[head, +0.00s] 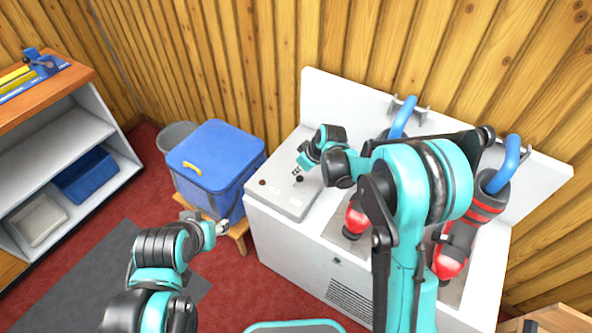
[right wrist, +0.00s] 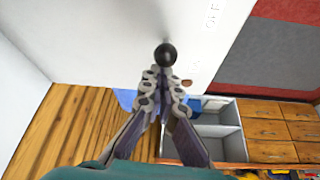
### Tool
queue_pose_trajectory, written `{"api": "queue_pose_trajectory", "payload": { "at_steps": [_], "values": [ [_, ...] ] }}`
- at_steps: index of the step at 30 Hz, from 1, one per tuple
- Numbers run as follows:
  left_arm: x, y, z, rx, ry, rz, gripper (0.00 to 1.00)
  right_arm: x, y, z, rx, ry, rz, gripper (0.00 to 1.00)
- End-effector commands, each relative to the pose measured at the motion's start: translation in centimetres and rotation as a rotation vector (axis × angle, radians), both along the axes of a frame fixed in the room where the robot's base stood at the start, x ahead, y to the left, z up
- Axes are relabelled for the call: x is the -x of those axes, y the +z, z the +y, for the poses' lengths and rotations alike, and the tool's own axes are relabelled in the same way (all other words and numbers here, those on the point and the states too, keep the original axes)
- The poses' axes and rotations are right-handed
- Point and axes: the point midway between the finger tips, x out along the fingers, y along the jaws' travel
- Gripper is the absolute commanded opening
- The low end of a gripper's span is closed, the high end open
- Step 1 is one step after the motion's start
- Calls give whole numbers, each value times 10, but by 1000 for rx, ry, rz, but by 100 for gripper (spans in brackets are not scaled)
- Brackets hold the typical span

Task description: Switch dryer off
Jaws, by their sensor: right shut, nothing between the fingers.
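The dryer is a white cabinet (head: 283,243) with a raised grey control panel (head: 284,206) at its left end. A lever with a round black knob (head: 299,178) stands on the panel; the knob also shows large in the right wrist view (right wrist: 166,54). My right gripper (head: 299,169) is shut and empty, its fingertips (right wrist: 163,76) close to the knob. Whether they touch it I cannot tell. Faint marks (right wrist: 212,16) are on the panel beside the lever. My left gripper (head: 222,228) hangs in front of the cabinet's left side; its jaws are too small to judge.
Red-and-black units with blue hoses (head: 507,165) stand on the dryer behind my right arm. A brown button (right wrist: 187,83) is on the panel. A blue box (head: 215,158) on a wooden stool and a grey bin (head: 176,137) are left of the dryer. Shelves stand far left.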

Motion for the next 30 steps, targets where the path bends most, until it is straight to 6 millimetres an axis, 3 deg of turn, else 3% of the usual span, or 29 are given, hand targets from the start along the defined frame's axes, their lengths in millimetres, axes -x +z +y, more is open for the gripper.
{"api": "queue_pose_trajectory", "payload": {
  "at_steps": [1, 5, 20, 25, 30],
  "values": [
    [0, -1, 0, 0, 0, 0, 44, 7, -5, -9, 19, -2, 18, 0],
    [0, -1, 0, 0, 0, 0, 44, 6, -5, -9, 19, -2, 18, 0],
    [0, -9, 0, 0, 0, 0, 44, -2, -14, 3, 18, -1, 19, 0],
    [0, -2, 0, 0, 0, 0, 44, -6, -4, 9, 17, -2, 15, 0],
    [0, 13, 0, 0, 0, 0, 44, -15, 20, 21, 11, -10, 7, 0]
  ]
}}
